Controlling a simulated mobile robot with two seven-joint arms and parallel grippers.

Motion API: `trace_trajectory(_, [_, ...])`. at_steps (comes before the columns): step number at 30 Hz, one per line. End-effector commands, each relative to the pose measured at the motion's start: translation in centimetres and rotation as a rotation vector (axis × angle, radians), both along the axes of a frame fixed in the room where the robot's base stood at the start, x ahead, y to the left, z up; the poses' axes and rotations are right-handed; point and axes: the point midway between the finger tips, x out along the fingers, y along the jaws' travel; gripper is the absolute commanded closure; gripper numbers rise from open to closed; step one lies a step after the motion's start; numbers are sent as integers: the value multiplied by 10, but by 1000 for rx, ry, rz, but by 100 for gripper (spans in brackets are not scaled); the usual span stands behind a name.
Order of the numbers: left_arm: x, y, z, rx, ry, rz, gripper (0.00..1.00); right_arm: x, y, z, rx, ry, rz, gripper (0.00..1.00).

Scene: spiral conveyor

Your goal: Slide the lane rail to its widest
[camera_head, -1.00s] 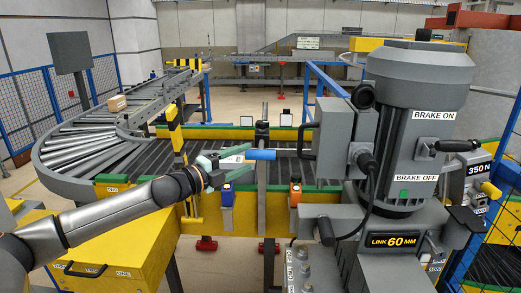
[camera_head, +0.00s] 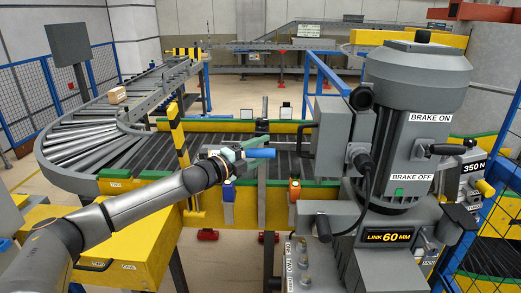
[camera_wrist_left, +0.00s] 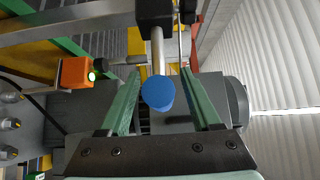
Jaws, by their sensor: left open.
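The blue handle (camera_head: 262,153) stands over the near side of the roller conveyor, at a grey upright. In the left wrist view the round blue end of the handle (camera_wrist_left: 158,93) points at the camera, on a metal rod running to a dark block. My left gripper (camera_head: 236,157) is at the handle's left end. In the left wrist view its green fingers (camera_wrist_left: 160,74) are open, one on each side of the handle, with gaps visible. I cannot clearly make out the lane rail itself. My right gripper is not in view.
A grey motor unit (camera_head: 416,90) with brake labels fills the right side. An orange box (camera_wrist_left: 75,72) with a green light is close left of the handle in the wrist view. A carton (camera_head: 117,95) sits on the curved rollers (camera_head: 75,140). Blue mesh fencing stands at the left.

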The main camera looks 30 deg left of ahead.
Motion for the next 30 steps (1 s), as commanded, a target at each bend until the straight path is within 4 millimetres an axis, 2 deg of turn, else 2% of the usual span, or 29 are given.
trace_trajectory(4, [0, 0, 0, 0, 0, 0, 38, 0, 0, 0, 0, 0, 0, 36])
trace_trajectory(21, [0, 0, 0, -1, 0, 0, 100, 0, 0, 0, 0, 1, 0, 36])
trace_trajectory(30, [0, 0, 0, -1, 1, 1, 100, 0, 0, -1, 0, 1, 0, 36])
